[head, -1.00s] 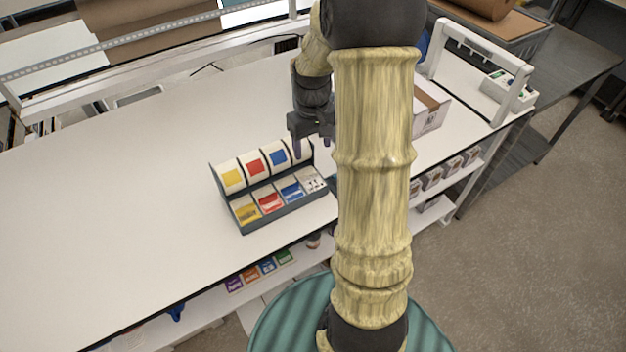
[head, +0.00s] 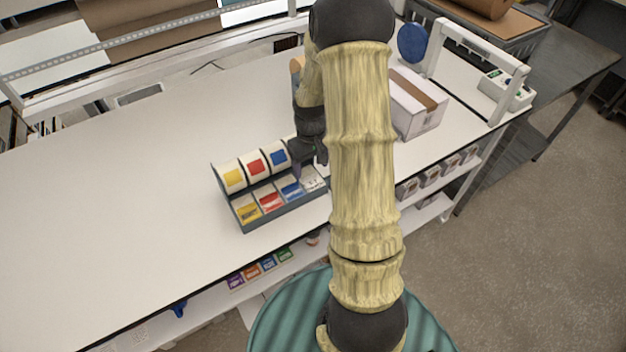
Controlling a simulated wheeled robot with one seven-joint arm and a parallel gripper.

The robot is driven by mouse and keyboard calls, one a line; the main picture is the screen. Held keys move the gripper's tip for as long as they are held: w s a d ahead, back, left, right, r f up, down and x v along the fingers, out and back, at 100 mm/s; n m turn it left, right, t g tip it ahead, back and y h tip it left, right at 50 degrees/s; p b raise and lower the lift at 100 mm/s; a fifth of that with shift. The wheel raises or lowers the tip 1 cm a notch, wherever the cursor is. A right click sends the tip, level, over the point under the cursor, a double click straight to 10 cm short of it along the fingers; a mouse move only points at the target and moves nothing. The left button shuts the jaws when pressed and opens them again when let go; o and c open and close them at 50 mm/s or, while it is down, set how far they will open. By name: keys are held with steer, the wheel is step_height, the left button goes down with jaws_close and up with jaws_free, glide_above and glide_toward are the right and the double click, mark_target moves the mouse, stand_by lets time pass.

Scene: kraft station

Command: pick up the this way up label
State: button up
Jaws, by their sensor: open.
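A dark label rack (head: 285,212) stands on the white bench. Its back row holds label rolls: yellow (head: 232,176), red (head: 255,165) and blue (head: 279,158). Its front row holds flat labels: yellow (head: 248,211), red (head: 270,200), blue (head: 291,190) and a white one with dark marks (head: 314,182) at the right end. The print is too small to read. My gripper (head: 309,176) is open, pointing down at the right end of the rack, over or beside the white and blue labels. I cannot tell whether it touches them. The roll at the right end is mostly hidden behind my gripper.
A white carton (head: 418,108) with a brown tape strip stands right of my arm, near a white frame (head: 475,60) and a blue disc (head: 412,43). The white bench (head: 110,210) is clear on the left. A shelf below holds small coloured boxes (head: 252,270).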

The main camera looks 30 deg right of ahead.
mark_target(310, 178)
steer(key=shift+w+f+p, duration=0.15)
steer(key=shift+f+p, duration=0.15)
steer(key=shift+f, duration=0.65)
steer(key=shift+w+f+p, duration=0.1)
steer(key=shift+f+p, duration=0.2)
steer(key=shift+f, duration=0.65)
steer(key=c, duration=1.1)
